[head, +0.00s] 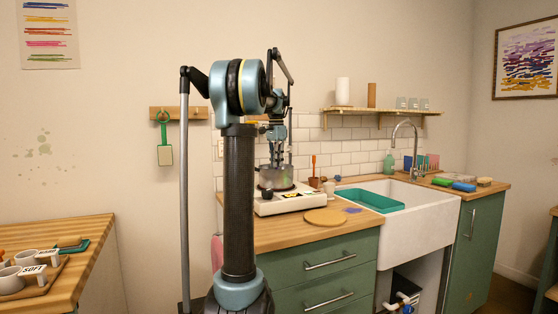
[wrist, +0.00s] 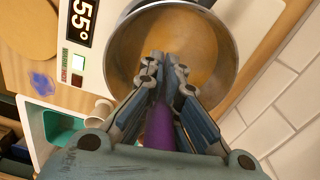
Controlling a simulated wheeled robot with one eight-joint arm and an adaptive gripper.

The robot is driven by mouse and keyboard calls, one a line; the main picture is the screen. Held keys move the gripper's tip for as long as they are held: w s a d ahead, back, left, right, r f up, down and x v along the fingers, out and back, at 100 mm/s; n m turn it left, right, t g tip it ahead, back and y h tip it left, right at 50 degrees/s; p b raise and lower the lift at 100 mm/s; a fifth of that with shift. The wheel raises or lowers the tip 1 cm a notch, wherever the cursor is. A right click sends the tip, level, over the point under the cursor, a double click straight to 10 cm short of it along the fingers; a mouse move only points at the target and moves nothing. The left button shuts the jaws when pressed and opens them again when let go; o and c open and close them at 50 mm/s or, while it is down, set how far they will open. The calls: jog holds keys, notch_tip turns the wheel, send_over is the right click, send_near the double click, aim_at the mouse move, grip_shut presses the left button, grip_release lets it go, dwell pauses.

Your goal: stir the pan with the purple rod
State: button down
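The pan (head: 272,178) is a grey metal pot on a white hot plate (head: 290,203). In the wrist view the pan (wrist: 122,50) holds an orange-tan content (wrist: 195,35). My gripper (head: 276,161) points down directly over the pan. In the wrist view my gripper (wrist: 166,68) has its fingers closed around the purple rod (wrist: 158,128). The rod's lower end is hidden by the fingers, so I cannot tell whether it touches the content.
A round wooden board (head: 325,217) lies in front of the hot plate, with a purple smear (head: 353,210) beside it. A teal tray (head: 368,200) sits over the white sink (head: 425,222). A cup with an orange-handled tool (head: 314,175) stands behind. The tiled wall (head: 350,152) is close behind the pan.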

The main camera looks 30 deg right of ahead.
jog(key=shift+w, duration=0.1)
jog(key=shift+r, duration=4.15)
jog(key=shift+r, duration=0.15)
jog(key=shift+r, duration=1.35)
